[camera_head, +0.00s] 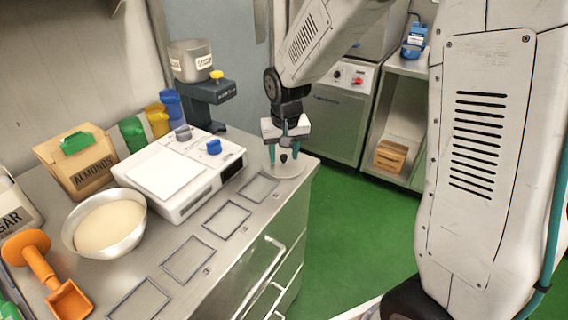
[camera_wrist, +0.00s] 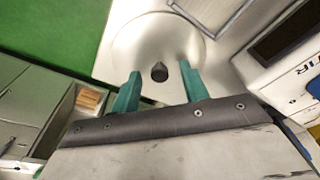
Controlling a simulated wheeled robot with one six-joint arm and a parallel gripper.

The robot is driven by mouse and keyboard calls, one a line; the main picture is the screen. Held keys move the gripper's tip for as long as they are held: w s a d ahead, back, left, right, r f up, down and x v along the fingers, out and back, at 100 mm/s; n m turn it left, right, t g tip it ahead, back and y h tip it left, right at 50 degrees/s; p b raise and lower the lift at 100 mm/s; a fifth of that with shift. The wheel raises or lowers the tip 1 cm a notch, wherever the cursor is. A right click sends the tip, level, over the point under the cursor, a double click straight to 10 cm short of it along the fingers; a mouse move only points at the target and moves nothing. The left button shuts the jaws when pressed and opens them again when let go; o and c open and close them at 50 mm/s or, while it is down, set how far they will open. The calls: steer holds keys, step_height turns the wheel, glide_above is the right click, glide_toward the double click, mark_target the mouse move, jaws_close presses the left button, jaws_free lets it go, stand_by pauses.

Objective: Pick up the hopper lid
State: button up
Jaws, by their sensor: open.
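The hopper lid (camera_head: 274,164) looks like a pale round disc with a small dark knob (camera_head: 283,158). It lies on the counter near the far right corner. In the wrist view the lid (camera_wrist: 140,48) shows below my gripper, with its knob (camera_wrist: 159,72) between the two teal fingers. My gripper (camera_head: 284,155) points down over the lid and is open, one finger on each side of the knob. I cannot tell from these views whether the fingers touch the lid.
A white scale (camera_head: 165,175) stands left of the lid, with a hopper (camera_head: 190,60) on a dark stand behind it. Rectangular outlines (camera_head: 228,220) mark the counter front. A bowl (camera_head: 105,222), an almonds box (camera_head: 77,160) and an orange scoop (camera_head: 62,290) are farther left.

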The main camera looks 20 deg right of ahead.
jaws_close()
